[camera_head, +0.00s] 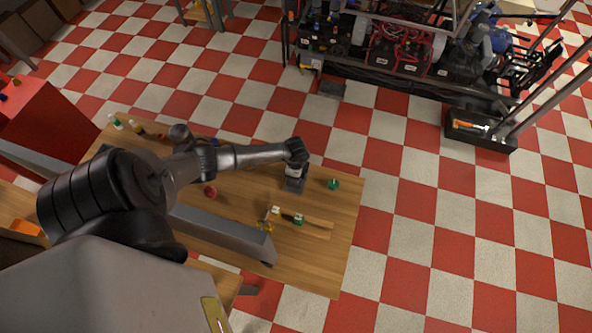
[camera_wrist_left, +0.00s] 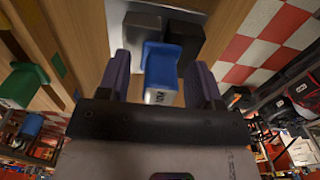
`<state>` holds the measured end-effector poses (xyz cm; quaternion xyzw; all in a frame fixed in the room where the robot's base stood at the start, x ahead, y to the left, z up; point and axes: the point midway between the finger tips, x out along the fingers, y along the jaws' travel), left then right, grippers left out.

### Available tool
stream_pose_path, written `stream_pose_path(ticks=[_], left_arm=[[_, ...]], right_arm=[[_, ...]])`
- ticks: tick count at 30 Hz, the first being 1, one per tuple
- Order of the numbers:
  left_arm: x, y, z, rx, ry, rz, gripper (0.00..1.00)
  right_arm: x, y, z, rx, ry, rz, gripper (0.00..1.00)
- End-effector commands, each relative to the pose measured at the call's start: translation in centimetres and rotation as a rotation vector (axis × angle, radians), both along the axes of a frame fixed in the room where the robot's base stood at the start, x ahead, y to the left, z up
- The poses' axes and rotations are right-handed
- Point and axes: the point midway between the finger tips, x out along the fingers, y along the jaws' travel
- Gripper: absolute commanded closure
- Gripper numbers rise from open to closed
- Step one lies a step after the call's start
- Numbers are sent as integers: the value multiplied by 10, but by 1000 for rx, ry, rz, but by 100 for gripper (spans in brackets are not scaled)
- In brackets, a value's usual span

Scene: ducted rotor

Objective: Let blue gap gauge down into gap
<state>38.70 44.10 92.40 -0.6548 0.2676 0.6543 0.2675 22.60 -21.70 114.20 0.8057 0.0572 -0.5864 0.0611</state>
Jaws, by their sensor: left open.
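The blue gap gauge (camera_wrist_left: 161,68), with a white label at its near end, shows in the left wrist view between my left gripper's two dark purple fingers. My left gripper (camera_wrist_left: 163,82) is open, with a finger on each side of the gauge. The gauge's far end meets a grey block (camera_wrist_left: 138,30) and a black block (camera_wrist_left: 187,38); how deep it sits in any gap between them I cannot tell. In the head view my left gripper (camera_head: 293,182) points down over the wooden table, and I cannot make out the gauge there. My right gripper is not in view.
The wooden table (camera_head: 335,215) holds a green piece (camera_head: 333,184) right of the gripper, a red piece (camera_head: 210,191) to the left, and a green-and-white piece (camera_head: 298,219) in front. A long grey bar (camera_head: 220,232) lies nearer. Checkered floor is open to the right.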

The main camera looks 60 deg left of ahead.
Motion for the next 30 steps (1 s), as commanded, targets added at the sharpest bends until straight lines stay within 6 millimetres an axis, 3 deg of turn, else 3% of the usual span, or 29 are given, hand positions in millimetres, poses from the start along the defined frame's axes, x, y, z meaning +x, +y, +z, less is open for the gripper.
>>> stream_pose_path(ticks=[6, 11, 24, 30], left_arm=[[0, 0, 1, 0, 0, 0, 41], [0, 1, 15, 0, -1, 0, 41], [0, 1, 96, 1, -1, -2, 41], [0, 0, 123, 1, -1, -1, 41]], right_arm=[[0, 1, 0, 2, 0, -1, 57], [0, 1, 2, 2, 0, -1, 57], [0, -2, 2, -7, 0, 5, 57], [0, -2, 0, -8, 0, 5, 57]])
